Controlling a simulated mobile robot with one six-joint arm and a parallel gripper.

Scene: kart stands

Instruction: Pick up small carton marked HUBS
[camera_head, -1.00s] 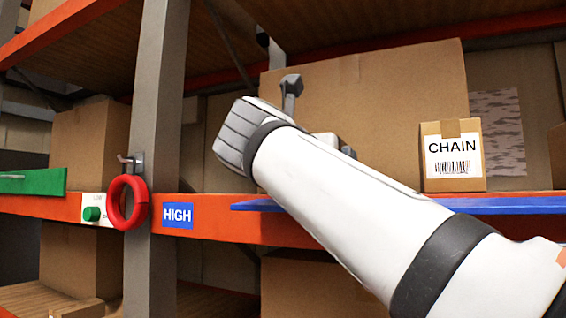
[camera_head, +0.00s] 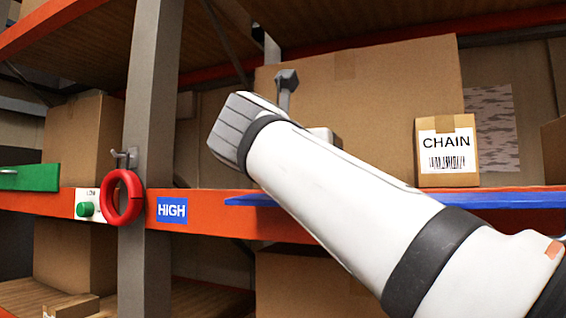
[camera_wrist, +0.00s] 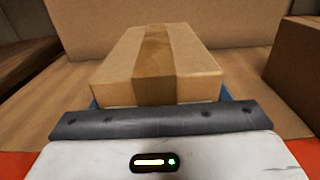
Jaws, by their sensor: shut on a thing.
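A small brown carton (camera_wrist: 160,58) with a tape strip along its top sits right in front of my gripper (camera_wrist: 157,97) in the wrist view. My gripper is shut on it, with narrow blue parts showing at both sides of its near end. No label shows on the faces in view, so I cannot read HUBS on it. In the head view my white arm reaches up over the shelf edge; its jaws and the held carton are hidden there.
A carton marked CHAIN (camera_head: 447,150) stands to the right on the shelf, before a large carton (camera_head: 375,95). A blue strip (camera_head: 490,200) runs along the orange beam (camera_head: 225,213). A grey post (camera_head: 150,120) with a red ring (camera_head: 109,204) stands left. Another carton (camera_wrist: 298,75) is close at right.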

